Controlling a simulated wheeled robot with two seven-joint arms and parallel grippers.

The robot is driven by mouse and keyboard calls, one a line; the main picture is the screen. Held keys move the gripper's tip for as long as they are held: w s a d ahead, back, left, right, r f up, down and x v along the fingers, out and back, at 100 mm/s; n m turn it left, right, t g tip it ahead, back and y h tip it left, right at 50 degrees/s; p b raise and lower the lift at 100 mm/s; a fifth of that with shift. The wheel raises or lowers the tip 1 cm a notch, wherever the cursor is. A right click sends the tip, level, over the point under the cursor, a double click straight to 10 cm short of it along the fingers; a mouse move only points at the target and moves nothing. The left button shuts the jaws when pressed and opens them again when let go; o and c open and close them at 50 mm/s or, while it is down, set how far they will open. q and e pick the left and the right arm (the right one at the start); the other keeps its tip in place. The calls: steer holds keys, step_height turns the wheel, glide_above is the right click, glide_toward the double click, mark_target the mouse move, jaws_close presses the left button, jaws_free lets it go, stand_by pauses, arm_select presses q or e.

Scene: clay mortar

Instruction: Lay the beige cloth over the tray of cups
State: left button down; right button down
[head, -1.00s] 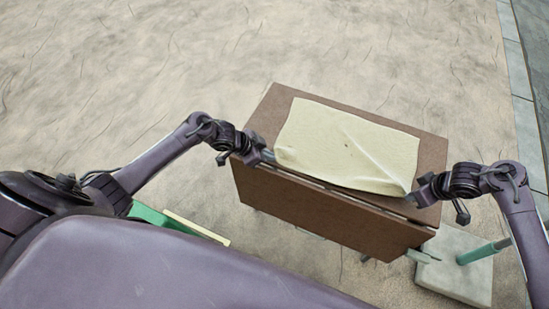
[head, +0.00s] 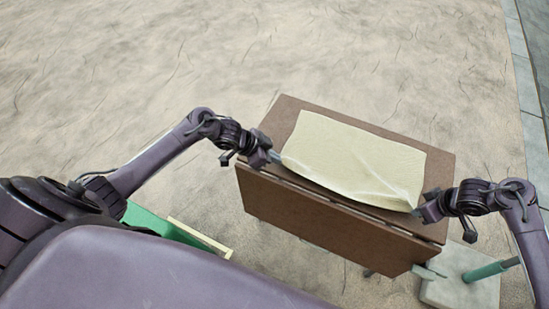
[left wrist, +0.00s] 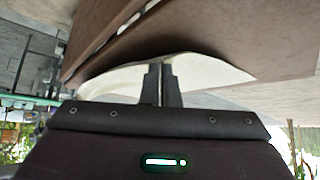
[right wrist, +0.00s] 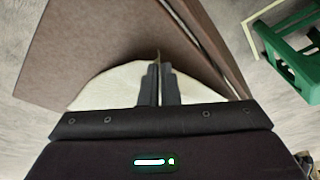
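The beige cloth (head: 350,155) lies spread over the brown table top (head: 437,170), mostly flat, with soft creases toward its near right corner. No tray or cups show. My left gripper (head: 275,157) is at the cloth's near left corner; in the left wrist view its fingers (left wrist: 161,68) are together with cloth (left wrist: 205,70) between and around them. My right gripper (head: 418,210) is at the near right corner; in the right wrist view its fingers (right wrist: 159,68) are closed together on the cloth (right wrist: 110,87).
The brown front panel (head: 320,225) of the table faces me. A green object (head: 165,228) with a pale frame (head: 205,238) stands on the ground at left. A pale block with a green pole (head: 485,272) stands at right. The sandy ground beyond is clear.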

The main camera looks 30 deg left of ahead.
arm_select(q)
steer(key=shift+r, duration=0.1)
arm_select(e)
steer(key=shift+r, duration=0.1)
